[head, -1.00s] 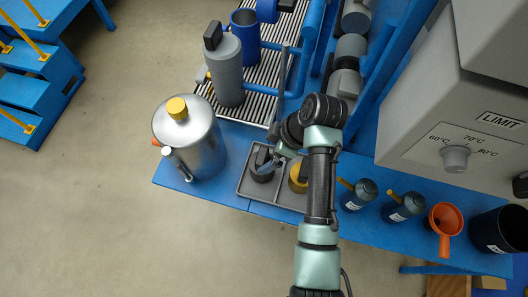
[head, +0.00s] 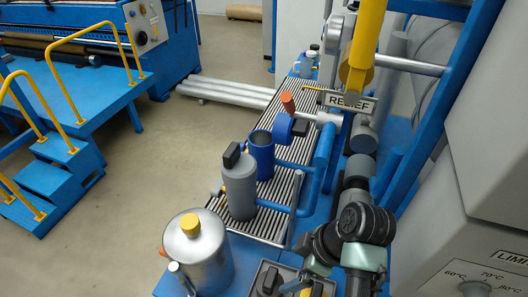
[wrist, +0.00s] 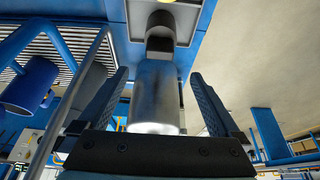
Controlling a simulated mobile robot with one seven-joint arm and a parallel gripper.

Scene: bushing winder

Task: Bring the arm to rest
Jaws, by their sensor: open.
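My arm shows at the lower right of the head view, its dark joint (head: 365,222) above the blue bench. My gripper (wrist: 158,75) shows in the wrist view with its two dark fingers wide apart. A grey metal cylinder (wrist: 157,95) with a darker neck appears between the fingers in that picture, with no finger clearly touching it. How far it is from the fingers is hard to tell. In the head view the gripper is mostly hidden or cut off at the bottom edge, near the grey tray (head: 255,280).
A silver tank with a yellow cap (head: 197,255), a grey canister with a black top (head: 239,185) and a blue cup (head: 261,155) stand left of my arm. A yellow lever (head: 366,40) and a RELIEF sign (head: 350,102) are behind.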

